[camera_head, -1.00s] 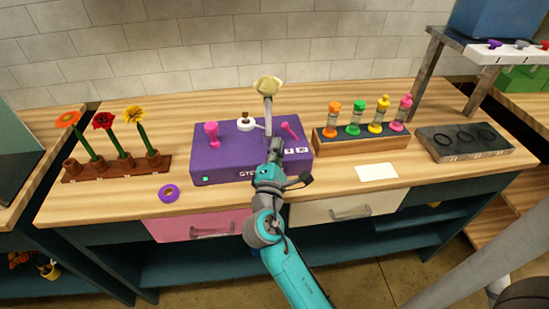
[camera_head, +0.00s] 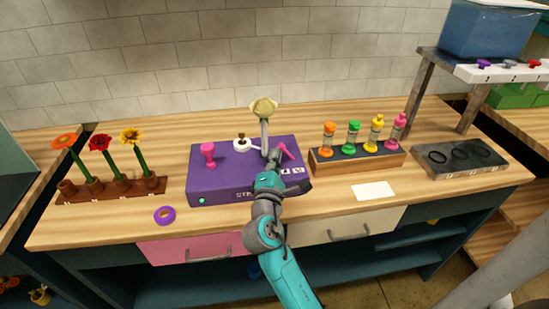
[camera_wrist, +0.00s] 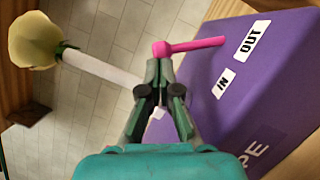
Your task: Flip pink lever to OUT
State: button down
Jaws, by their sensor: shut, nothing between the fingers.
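The pink lever (camera_head: 287,151) stands on the right part of the purple station box (camera_head: 232,184). In the wrist view the lever (camera_wrist: 192,46) shows a round end at the left and a rod running right, towards the side of the OUT label (camera_wrist: 252,40). The IN label (camera_wrist: 222,83) is nearer to me. My gripper (camera_head: 274,155) is shut and empty, just left of the lever in the head view. In the wrist view its fingertips (camera_wrist: 159,66) are right below the lever's round end; I cannot tell whether they touch.
A pale flower (camera_head: 264,108) on a white stem rises behind my gripper. A rack of colored vials (camera_head: 357,157) stands to the right. A purple tape roll (camera_head: 165,215) lies in front.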

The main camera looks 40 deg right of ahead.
jog(key=shift+s+d+r+m+g, duration=0.1)
jog(key=shift+d+r+m+g, duration=0.15)
jog(key=shift+m, duration=0.35)
jog(key=shift+s+d+r+m+g, duration=0.25)
jog(key=shift+r+m, duration=0.15)
jog(key=shift+m, duration=0.3)
jog(key=m, duration=0.1)
jog(key=s+d+r+m+y, duration=0.1)
jog(key=m, duration=0.1)
jog(key=shift+d+r+m+g, duration=0.1)
jog(key=shift+d+m+g, duration=0.2)
jog(key=shift+a, duration=0.15)
